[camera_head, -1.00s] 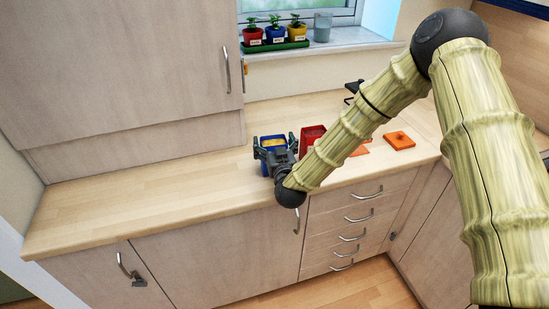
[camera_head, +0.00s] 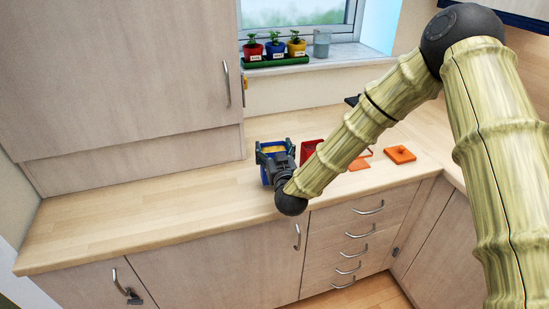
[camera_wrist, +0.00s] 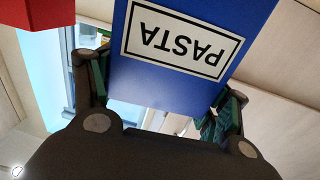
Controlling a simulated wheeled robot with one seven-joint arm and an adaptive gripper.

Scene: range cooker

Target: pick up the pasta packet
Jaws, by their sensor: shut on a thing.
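The pasta packet (camera_wrist: 195,85) is blue with a white label reading PASTA, upside down in the wrist view. It fills the space between the two fingers of my gripper (camera_wrist: 160,100), which is shut on its sides. In the head view the packet (camera_head: 266,172) is at the counter's front part, partly hidden by my gripper (camera_head: 275,155), with its yellow top showing. I cannot tell from the head view whether its base touches the counter.
A red container (camera_head: 309,148) stands just right of the packet, partly behind my arm; its red side shows in the wrist view (camera_wrist: 38,14). An orange block (camera_head: 400,154) lies further right. The wooden counter (camera_head: 150,200) is clear to the left. Potted plants (camera_head: 275,47) stand on the sill.

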